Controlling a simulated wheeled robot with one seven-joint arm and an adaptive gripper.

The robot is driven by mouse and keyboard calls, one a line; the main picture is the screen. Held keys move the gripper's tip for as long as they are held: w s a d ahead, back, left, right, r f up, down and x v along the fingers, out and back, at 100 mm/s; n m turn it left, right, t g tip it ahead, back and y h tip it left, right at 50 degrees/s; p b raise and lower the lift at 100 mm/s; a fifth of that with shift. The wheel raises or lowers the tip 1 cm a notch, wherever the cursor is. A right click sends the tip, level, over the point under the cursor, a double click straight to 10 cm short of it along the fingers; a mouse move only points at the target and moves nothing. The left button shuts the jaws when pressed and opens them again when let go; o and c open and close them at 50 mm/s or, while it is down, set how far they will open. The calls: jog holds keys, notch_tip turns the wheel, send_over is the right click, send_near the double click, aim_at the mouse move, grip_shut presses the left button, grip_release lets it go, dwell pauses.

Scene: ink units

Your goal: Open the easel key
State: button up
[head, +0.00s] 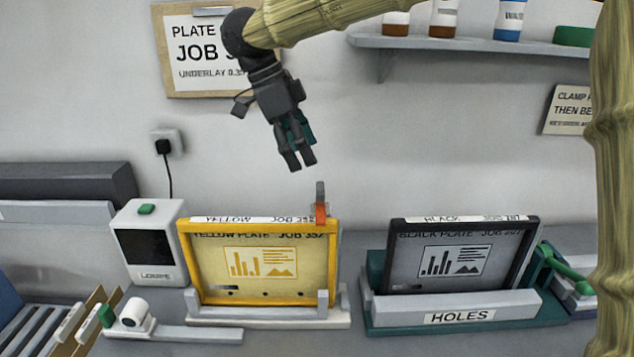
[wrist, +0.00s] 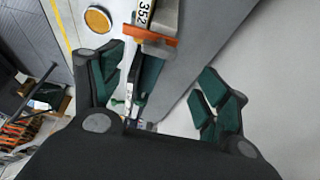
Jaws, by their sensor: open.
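The orange piece with an upright grey tab (head: 320,205), which looks like the easel key, sits at the top right corner of the yellow plate (head: 262,262). In the wrist view the orange key (wrist: 150,38) lies at the top, beyond my open, empty fingers (wrist: 160,88).
A black plate (head: 462,255) stands in a green easel marked HOLES (head: 465,315) on the right. A loupe box (head: 153,245) is left of the yellow plate. A shelf (head: 455,45) with bottles juts from the wall at upper right.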

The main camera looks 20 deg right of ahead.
aim_at(322, 187)
jog(key=p+x, duration=0.1)
jog(key=x, duration=0.7)
jog(key=shift+s+d+f+p, duration=0.1)
jog(key=shift+d+f+p, duration=0.05)
jog(key=shift+p, duration=0.15)
jog(key=c, duration=1.5)
jog(key=shift+o, duration=0.2)
jog(key=shift+d, duration=0.1)
